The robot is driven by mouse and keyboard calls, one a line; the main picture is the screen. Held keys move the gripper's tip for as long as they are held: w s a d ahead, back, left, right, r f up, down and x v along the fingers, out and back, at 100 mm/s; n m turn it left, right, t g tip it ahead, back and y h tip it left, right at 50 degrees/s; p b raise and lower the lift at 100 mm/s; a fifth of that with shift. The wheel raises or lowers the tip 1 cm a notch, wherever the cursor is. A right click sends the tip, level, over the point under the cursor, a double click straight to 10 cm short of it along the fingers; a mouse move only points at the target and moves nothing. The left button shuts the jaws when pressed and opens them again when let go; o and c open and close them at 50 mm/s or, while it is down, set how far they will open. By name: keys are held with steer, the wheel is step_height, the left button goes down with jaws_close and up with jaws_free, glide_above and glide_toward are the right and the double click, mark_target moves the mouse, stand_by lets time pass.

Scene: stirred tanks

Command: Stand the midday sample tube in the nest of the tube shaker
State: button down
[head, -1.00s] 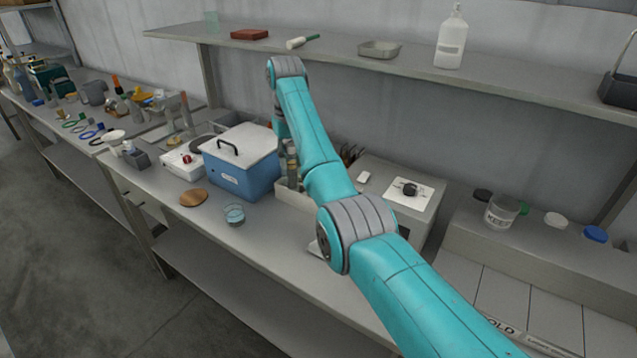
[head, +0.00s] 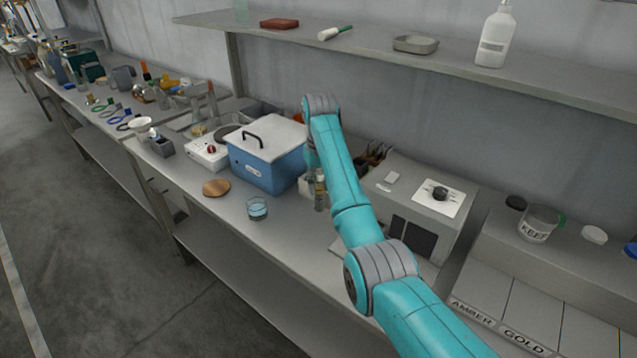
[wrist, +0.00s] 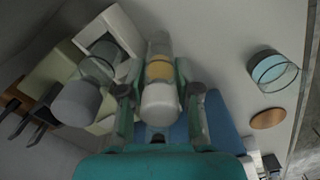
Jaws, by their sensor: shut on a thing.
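My gripper (wrist: 160,97) is shut on a clear tube (wrist: 158,68) with a white cap and an amber-yellow band. I take it to be the midday sample tube, but no label is readable. In the head view the tube (head: 320,190) hangs roughly upright below my wrist, in front of the white holder (head: 305,186). In the wrist view a second tube with a grey cap (wrist: 76,104) stands in the white holder (wrist: 122,42), left of the held tube. A white device with a red knob (head: 208,155) stands left of the blue box; I cannot tell whether it is the tube shaker.
The lidded blue box (head: 262,172) stands close left of my gripper. A glass dish of blue liquid (head: 257,208) and a round wooden disc (head: 216,187) lie near the bench front. A grey machine with a dial (head: 425,205) stands right. The shelf (head: 380,50) runs above.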

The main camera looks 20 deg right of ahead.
steer(key=shift+f, duration=0.1)
steer(key=c, duration=1.1)
jaws_free()
